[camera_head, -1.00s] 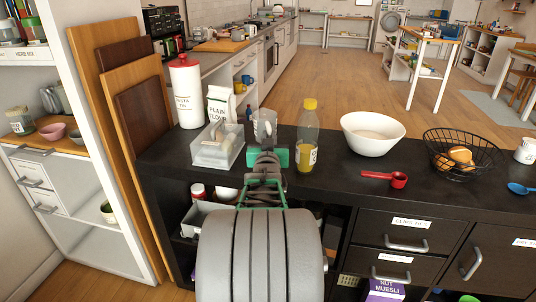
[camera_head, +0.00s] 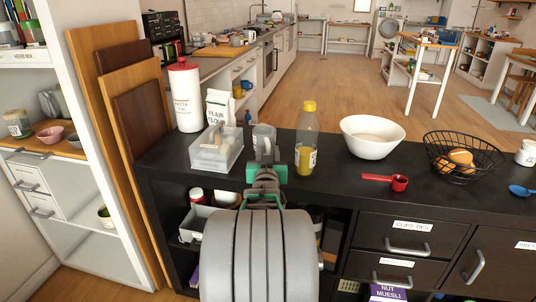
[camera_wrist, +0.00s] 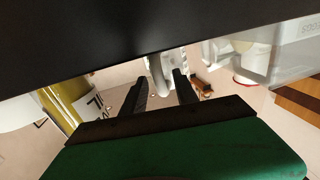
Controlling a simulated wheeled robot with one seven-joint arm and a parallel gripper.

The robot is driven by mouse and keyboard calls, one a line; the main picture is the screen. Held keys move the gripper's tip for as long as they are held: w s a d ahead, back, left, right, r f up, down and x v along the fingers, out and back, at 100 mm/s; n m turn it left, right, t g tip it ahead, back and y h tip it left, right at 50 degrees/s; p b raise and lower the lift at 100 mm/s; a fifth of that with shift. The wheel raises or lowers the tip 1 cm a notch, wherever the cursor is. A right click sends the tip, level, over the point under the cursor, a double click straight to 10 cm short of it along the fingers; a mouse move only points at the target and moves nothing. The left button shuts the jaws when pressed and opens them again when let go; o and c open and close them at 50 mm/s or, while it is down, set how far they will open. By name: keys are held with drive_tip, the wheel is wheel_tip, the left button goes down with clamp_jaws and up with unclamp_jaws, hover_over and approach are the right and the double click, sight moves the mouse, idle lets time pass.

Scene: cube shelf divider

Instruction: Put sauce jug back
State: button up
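The sauce jug (camera_head: 264,138) is a pale grey jug above the dark counter, between a clear box and a bottle in the head view. My gripper (camera_head: 265,163) is directly in front of it and hides its lower part. In the wrist view, the jug's pale curved handle (camera_wrist: 158,72) lies between the two dark fingertips (camera_wrist: 161,77), which appear to grip it. The jug looks upright. I cannot tell whether its base touches the counter.
The clear box (camera_head: 216,150) stands close on the left, the yellow-capped bottle (camera_head: 306,140) close on the right. A white bowl (camera_head: 372,137), red scoop (camera_head: 386,181) and wire basket (camera_head: 462,155) are farther right. Open shelves (camera_head: 190,225) lie below the counter (camera_head: 335,190).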

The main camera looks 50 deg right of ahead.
drive_tip(key=shift+r, duration=0.15)
drive_tip(key=shift+s+a+r+p, duration=0.1)
drive_tip(key=shift+s+a+p, duration=0.05)
drive_tip(key=shift+a+p, duration=0.2)
drive_tip(key=p+v, duration=0.2)
drive_tip(key=v, duration=0.9)
drive_tip(key=w+a+f+n+g+y, duration=0.1)
drive_tip(key=w+a+f+n+y, duration=0.3)
drive_tip(key=a, duration=0.7)
drive_tip(key=w+a+f+n+g+y, duration=0.1)
drive_tip(key=w+a+f+n+y, duration=0.1)
drive_tip(key=w+a+f+y, duration=0.7)
drive_tip(key=s+a+n+g+y, duration=0.1)
drive_tip(key=s+a+n+g, duration=0.1)
drive_tip(key=s+a, duration=0.4)
drive_tip(key=s+a+n+g+y, duration=0.1)
drive_tip(key=s+a+n+g, duration=0.2)
drive_tip(key=s+a, duration=0.4)
drive_tip(key=a+g, duration=0.1)
drive_tip(key=a, duration=0.5)
drive_tip(key=shift+s+f, duration=0.15)
drive_tip(key=shift+f, duration=0.25)
